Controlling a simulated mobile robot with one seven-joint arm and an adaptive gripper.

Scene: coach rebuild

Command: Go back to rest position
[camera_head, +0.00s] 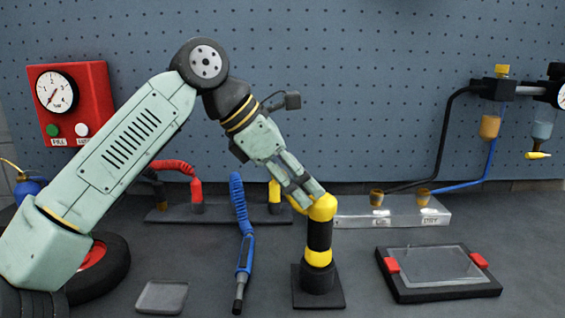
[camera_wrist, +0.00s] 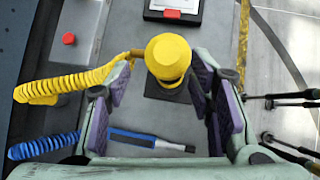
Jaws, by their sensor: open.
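My gripper (camera_head: 304,203) is open, at the end of my arm, which reaches in from the left and slopes down to the top of a yellow and black tool (camera_head: 320,235). That tool stands upright on a dark square base. In the wrist view the fingers of my gripper (camera_wrist: 158,88) stand on either side of the tool's yellow head (camera_wrist: 168,56). The right fingers look very close to the head; I cannot tell whether they touch it. A yellow coiled hose (camera_wrist: 72,84) runs left from the head.
A blue tool (camera_head: 244,262) with a coiled hose lies left of the yellow one. A small grey tray (camera_head: 162,297) and a black-framed panel (camera_head: 440,288) lie on the bench. A red gauge box (camera_head: 72,103) and a wheel (camera_head: 112,262) are at left.

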